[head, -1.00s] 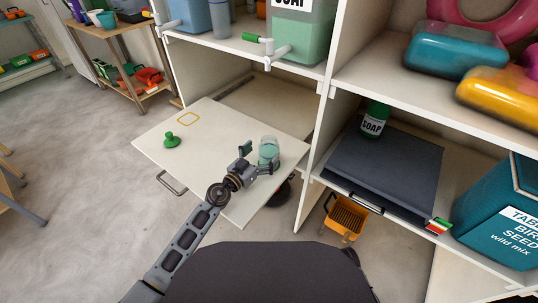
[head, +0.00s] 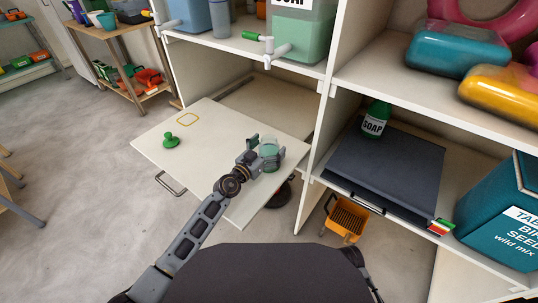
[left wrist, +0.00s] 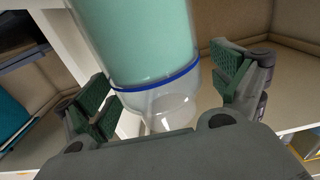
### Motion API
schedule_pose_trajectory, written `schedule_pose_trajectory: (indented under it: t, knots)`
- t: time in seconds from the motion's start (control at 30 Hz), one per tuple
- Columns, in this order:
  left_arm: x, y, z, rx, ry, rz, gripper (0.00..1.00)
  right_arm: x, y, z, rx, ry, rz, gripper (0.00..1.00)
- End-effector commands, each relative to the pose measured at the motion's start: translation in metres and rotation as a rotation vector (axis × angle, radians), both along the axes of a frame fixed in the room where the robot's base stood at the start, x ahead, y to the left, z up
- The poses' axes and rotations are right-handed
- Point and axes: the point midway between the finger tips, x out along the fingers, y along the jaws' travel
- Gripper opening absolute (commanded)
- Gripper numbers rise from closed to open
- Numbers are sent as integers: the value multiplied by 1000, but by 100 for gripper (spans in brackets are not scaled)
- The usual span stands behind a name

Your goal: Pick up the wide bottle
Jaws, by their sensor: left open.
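In the left wrist view the bottle (left wrist: 138,40) shows large, with a blue ring and a clear lower part. My left gripper (head: 266,153) is open at the bottle, one finger on each side. In the left wrist view the green finger pads (left wrist: 160,88) flank it with visible gaps. My right gripper is not in view.
A green knobbed object (head: 170,141) and a yellow square outline (head: 188,119) are on the board's left part. The cabinet's upright panel (head: 318,150) stands close to the bottle's right. A green soap bottle (head: 375,122) stands on the dark tray (head: 385,165) farther right.

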Motion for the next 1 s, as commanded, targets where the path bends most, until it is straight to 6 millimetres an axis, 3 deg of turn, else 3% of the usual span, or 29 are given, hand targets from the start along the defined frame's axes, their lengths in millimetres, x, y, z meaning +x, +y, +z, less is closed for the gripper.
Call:
schedule_pose_trajectory:
  t: [0.1, 0.67, 1.0]
  knots:
    - [0, 0, 0, 0, 0, 0, 93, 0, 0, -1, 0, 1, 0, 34]
    - [0, 0, 2, -2, -2, 1, 23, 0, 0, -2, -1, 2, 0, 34]
    - [0, 0, 2, -2, -2, 1, 23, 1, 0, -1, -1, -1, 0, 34]
